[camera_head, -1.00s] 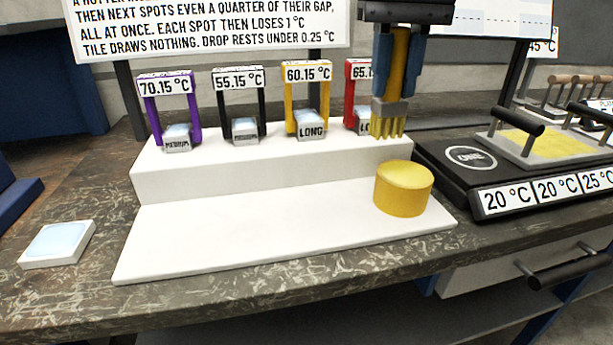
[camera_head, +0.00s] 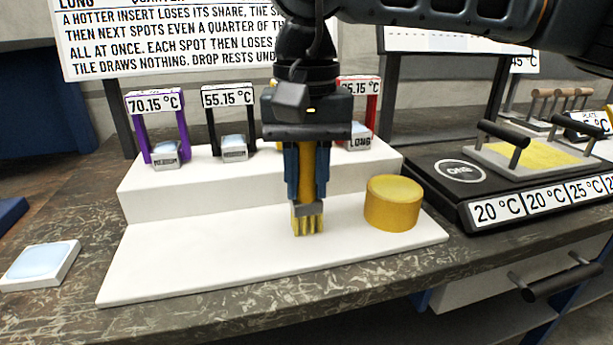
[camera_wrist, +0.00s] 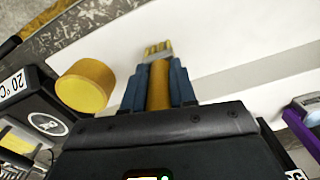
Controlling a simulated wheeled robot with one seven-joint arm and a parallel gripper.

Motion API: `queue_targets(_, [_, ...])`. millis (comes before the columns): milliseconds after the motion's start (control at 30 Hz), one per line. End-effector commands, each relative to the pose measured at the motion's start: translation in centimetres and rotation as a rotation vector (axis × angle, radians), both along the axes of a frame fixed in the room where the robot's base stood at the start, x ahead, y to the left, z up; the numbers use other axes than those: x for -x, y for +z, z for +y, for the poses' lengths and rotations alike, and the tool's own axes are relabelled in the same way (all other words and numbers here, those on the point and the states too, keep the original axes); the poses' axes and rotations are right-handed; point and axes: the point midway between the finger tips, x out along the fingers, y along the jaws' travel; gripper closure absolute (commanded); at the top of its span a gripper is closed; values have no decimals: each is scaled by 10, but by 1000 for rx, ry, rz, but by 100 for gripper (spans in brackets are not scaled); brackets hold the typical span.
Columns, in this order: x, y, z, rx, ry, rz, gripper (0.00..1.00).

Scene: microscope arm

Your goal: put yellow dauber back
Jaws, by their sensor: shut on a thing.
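My gripper (camera_head: 308,178) is shut on the yellow dauber (camera_head: 308,222), which hangs upright with its bristled grey-collared head pointing down. In the head view the dauber is in front of the white step, over the lower white shelf; I cannot tell whether its bristles touch the shelf. In the wrist view the dauber (camera_wrist: 158,88) shows between the blue fingers (camera_wrist: 158,85). A yellow cylinder (camera_head: 393,204) stands on the right end of the lower shelf, to the right of the dauber. It also shows in the wrist view (camera_wrist: 82,90).
Labelled inserts under purple (camera_head: 160,130), black (camera_head: 230,125) and red (camera_head: 370,105) frames stand on the white step (camera_head: 200,190). My arm hides most of the yellow frame. A black plate device (camera_head: 455,185) is at right. A white tile (camera_head: 40,263) lies at left.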

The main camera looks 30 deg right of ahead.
Motion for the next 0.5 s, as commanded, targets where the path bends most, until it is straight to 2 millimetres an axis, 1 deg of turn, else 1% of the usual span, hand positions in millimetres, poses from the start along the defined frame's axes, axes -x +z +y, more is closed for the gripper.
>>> queue_targets(233, [0,-1,0,1,0,-1,100])
queue_targets(367, [0,-5,0,1,0,-1,100])
queue_targets(400, [0,-5,0,1,0,-1,73])
queue_targets(500, [0,-4,0,1,0,-1,64])
